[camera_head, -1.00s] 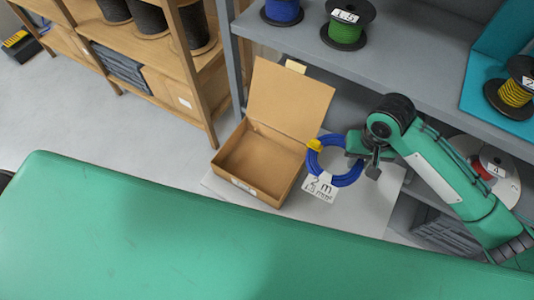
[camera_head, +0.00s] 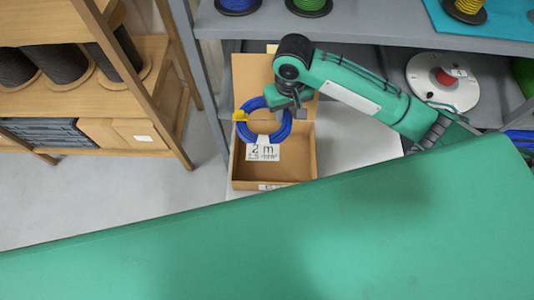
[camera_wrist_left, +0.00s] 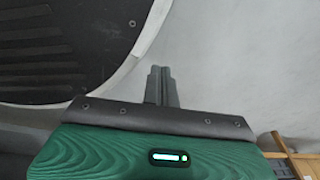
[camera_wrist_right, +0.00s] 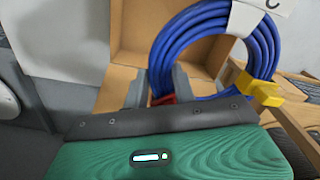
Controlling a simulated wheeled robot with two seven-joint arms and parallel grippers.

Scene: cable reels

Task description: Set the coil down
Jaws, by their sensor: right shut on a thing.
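A blue cable coil (camera_head: 286,127) with a yellow clip (camera_head: 240,115) and a white "2 m" tag (camera_head: 263,152) hangs from my right gripper (camera_head: 291,104). In the head view it overlaps the open cardboard box (camera_head: 306,165); its exact height above the box I cannot tell. The right wrist view shows the coil (camera_wrist_right: 205,27) between the fingers of my right gripper (camera_wrist_right: 160,88), with a red piece at the grip and the box (camera_wrist_right: 132,45) behind. My left gripper (camera_wrist_left: 161,86) shows only in its wrist view, its fingers together and empty.
The box stands on a pale low surface (camera_head: 352,150), its lid raised at the back. A grey shelf (camera_head: 380,33) with cable reels runs behind and above my right arm. A wooden rack (camera_head: 75,103) with dark reels stands at left. Bare floor (camera_head: 90,200) lies between.

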